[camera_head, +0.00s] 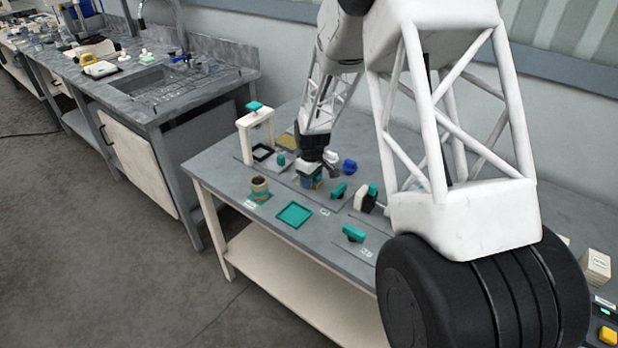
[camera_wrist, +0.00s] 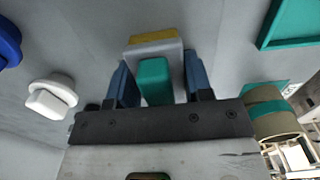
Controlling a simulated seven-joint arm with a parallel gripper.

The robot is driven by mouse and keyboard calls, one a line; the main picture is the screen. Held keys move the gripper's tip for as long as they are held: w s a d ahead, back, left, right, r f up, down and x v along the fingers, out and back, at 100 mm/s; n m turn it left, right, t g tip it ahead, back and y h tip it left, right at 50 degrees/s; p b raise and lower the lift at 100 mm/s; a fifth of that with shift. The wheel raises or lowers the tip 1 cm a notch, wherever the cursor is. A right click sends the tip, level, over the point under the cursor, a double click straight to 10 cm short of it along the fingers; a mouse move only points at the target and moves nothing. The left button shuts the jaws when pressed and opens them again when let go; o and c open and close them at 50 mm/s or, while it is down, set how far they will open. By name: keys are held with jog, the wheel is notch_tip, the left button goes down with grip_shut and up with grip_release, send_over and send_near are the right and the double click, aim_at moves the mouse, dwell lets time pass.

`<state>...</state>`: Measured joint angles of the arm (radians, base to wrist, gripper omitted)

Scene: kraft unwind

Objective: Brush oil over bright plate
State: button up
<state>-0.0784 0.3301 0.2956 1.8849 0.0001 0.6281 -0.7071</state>
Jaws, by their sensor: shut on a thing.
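My gripper (camera_head: 311,176) (camera_wrist: 158,72) is shut on a brush-like tool with a teal handle (camera_wrist: 154,84), a grey head and a yellow edge (camera_wrist: 153,38). In the head view the tool is mostly hidden by the fingers, and I cannot tell whether it touches the table. A teal square tray (camera_head: 294,215) lies in front of my gripper, and its corner shows in the wrist view (camera_wrist: 284,38). A beige cup with a teal band (camera_head: 260,188) (camera_wrist: 268,108) stands to the left. A yellowish plate (camera_head: 287,141) lies behind; I cannot tell which is the bright plate.
A white stand with a teal top (camera_head: 244,140) is at the back left. A blue item (camera_head: 349,166) and a white knob (camera_wrist: 48,97) are near my gripper.

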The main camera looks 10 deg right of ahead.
jog(key=shift+s+d+f, duration=0.15)
jog(key=shift+s+d, duration=0.25)
jog(key=shift+s, duration=0.05)
jog(key=shift+r, duration=0.2)
dwell(0.6)
jog(key=shift+w+a+f, duration=0.1)
jog(key=shift+w+a, duration=0.05)
dwell(0.4)
jog(key=shift+w+a, duration=0.75)
jog(key=shift+w, duration=0.05)
jog(key=shift+w+a, duration=0.85)
jog(key=shift+a, duration=0.05)
jog(key=shift+w+a, duration=0.1)
dwell(0.3)
